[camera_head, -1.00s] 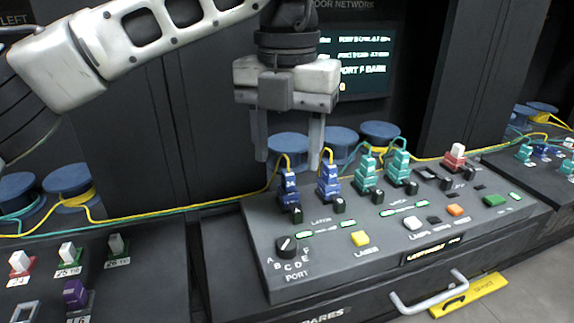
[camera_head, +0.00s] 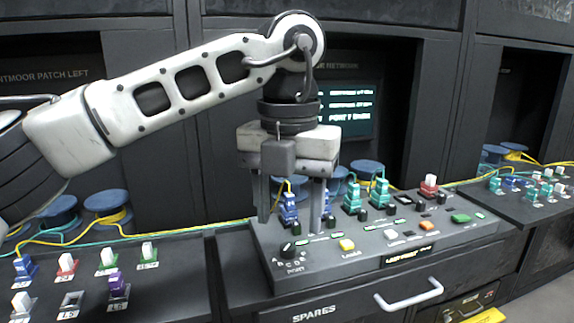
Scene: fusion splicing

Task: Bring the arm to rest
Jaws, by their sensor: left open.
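My left arm comes in from the left, its white forearm reaching over the console. My left gripper (camera_head: 290,224) points down with its two grey fingers spread apart, and I see nothing held. Its fingers show in front of the blue connectors (camera_head: 289,205) at the left end of the grey console (camera_head: 375,262). One blue connector shows between the fingers, and the right finger partly hides the other. I cannot tell whether any finger touches them. My right gripper is not in view.
Teal connectors (camera_head: 379,193) and a red one (camera_head: 428,187) stand on the console. Blue spools (camera_head: 107,203) with cables sit behind. A screen (camera_head: 352,110) is at the back. A drawer handle (camera_head: 409,295) juts out below.

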